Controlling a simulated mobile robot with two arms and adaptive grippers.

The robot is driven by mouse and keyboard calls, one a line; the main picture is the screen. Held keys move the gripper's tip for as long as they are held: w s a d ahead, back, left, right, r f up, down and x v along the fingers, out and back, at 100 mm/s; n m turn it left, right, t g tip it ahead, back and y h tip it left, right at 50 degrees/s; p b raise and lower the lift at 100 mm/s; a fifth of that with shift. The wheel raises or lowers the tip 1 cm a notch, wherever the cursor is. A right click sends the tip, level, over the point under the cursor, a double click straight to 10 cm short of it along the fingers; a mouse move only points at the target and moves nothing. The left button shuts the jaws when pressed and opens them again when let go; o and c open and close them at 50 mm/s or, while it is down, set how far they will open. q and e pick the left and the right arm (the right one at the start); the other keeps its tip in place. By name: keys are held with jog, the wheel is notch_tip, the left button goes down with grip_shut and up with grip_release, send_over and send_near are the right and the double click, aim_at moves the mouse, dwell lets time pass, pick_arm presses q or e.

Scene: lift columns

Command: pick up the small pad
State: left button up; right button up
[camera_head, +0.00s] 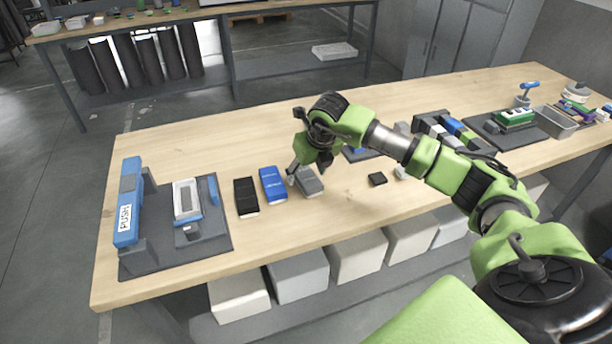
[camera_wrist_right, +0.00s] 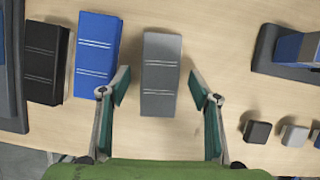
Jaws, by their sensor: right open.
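Three flat oblong pieces with pale lines lie in a row on the wooden table: a black one (camera_head: 246,196), a blue one (camera_head: 272,185) and a grey one (camera_head: 309,183). A small dark block (camera_head: 377,179) lies further right; it also shows in the right wrist view (camera_wrist_right: 257,131). I cannot tell from looks alone which is the small pad. My right gripper (camera_head: 306,174) is open at the grey piece. In the right wrist view its fingers (camera_wrist_right: 159,88) stand either side of the grey piece (camera_wrist_right: 162,60), with gaps and nothing held. My left gripper is out of view.
A dark stand with a blue push bar (camera_head: 128,203) and a fixture tray (camera_head: 215,240) stand at the left. A small pale block (camera_wrist_right: 295,135) lies beside the dark block. Coloured blocks, a green device (camera_head: 514,118) and a grey bin fill the right. The table's front middle is clear.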

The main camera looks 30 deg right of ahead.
jog(key=shift+x, duration=0.95)
jog(key=shift+f+b, duration=0.15)
jog(key=shift+b, duration=0.15)
jog(key=c, duration=1.2)
